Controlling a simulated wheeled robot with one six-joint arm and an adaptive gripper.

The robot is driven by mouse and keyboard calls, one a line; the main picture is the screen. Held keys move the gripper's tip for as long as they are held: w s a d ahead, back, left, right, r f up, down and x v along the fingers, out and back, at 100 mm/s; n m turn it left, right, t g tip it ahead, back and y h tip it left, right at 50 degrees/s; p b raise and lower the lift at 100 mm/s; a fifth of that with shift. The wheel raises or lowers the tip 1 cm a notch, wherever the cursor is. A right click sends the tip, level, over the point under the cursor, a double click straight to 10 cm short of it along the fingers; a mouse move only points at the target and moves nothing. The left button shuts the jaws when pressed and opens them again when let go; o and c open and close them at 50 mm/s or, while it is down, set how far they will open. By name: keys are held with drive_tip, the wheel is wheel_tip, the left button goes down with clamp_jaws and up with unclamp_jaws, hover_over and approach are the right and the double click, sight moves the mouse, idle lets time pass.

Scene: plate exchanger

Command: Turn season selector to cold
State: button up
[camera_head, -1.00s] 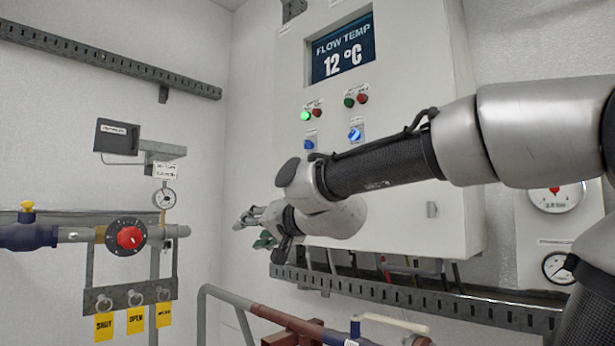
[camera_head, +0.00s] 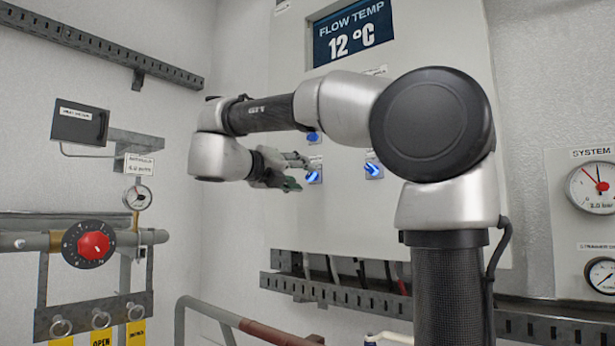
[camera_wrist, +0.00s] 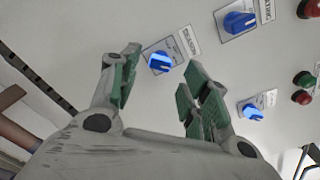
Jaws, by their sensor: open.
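The season selector (camera_wrist: 159,62) is a small blue knob on a white plate, with a label beside it that seems to read SEASON. In the wrist view it sits just beyond and between the two fingers, apart from both. In the head view it seems to be the lower left blue knob (camera_head: 314,177), just right of the fingertips. My gripper (camera_wrist: 155,82) is open and empty, with green pads facing each other. In the head view my gripper (camera_head: 298,174) comes from the left, close to the panel. The selector's position markings are too small to read.
Another blue knob (camera_head: 373,168) is to the right on the cabinet (camera_head: 470,215), and one (camera_head: 314,137) is above, partly behind my arm. Red and green lamps (camera_wrist: 304,80) show in the wrist view. A display (camera_head: 352,32) reads 12 °C. A red-centred dial (camera_head: 93,245) is at left.

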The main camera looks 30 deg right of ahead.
sight(308, 175)
drive_tip(key=x, duration=0.4)
drive_tip(key=c, duration=1)
